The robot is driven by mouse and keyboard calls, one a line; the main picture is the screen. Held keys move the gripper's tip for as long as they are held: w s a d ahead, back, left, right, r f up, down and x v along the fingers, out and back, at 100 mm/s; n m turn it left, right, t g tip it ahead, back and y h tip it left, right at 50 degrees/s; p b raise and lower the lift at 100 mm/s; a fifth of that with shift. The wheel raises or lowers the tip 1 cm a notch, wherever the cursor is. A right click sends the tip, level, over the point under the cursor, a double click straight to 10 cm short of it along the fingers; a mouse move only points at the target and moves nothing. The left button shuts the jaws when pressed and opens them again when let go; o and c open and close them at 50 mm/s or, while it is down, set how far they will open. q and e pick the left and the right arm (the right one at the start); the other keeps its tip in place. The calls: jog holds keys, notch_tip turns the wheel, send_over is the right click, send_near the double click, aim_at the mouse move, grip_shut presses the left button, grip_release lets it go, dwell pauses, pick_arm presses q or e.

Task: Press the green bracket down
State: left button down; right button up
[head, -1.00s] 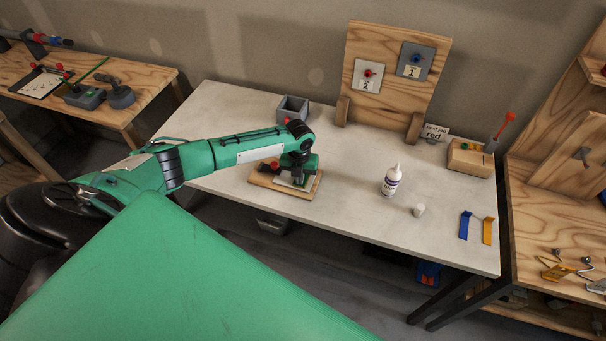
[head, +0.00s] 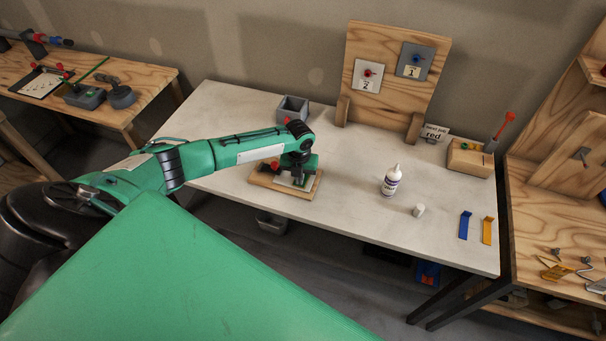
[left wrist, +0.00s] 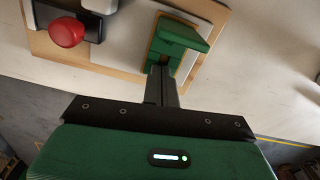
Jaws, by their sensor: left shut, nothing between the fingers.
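The green bracket (left wrist: 178,36) sits on a light plate on a wooden board (left wrist: 215,10) in the left wrist view. Its flat green top looks slightly tilted. My left gripper (left wrist: 162,72) is shut and empty, with its fingertips right at the near end of the bracket. I cannot tell whether they touch it. In the head view my left gripper (head: 298,178) points down over the board (head: 262,187) and hides most of the bracket. My right gripper is not in view.
A red knob (left wrist: 66,32) on a dark clamp stands beside the bracket. On the white table are a grey bin (head: 292,107), a glue bottle (head: 391,181), a white cap (head: 419,210), blue (head: 464,225) and yellow (head: 487,230) strips. The table's front edge is close to the board.

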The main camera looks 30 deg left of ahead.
pick_arm(q)
notch_tip(320, 180, up, 5)
jog(key=p, duration=0.4)
dwell(0.6)
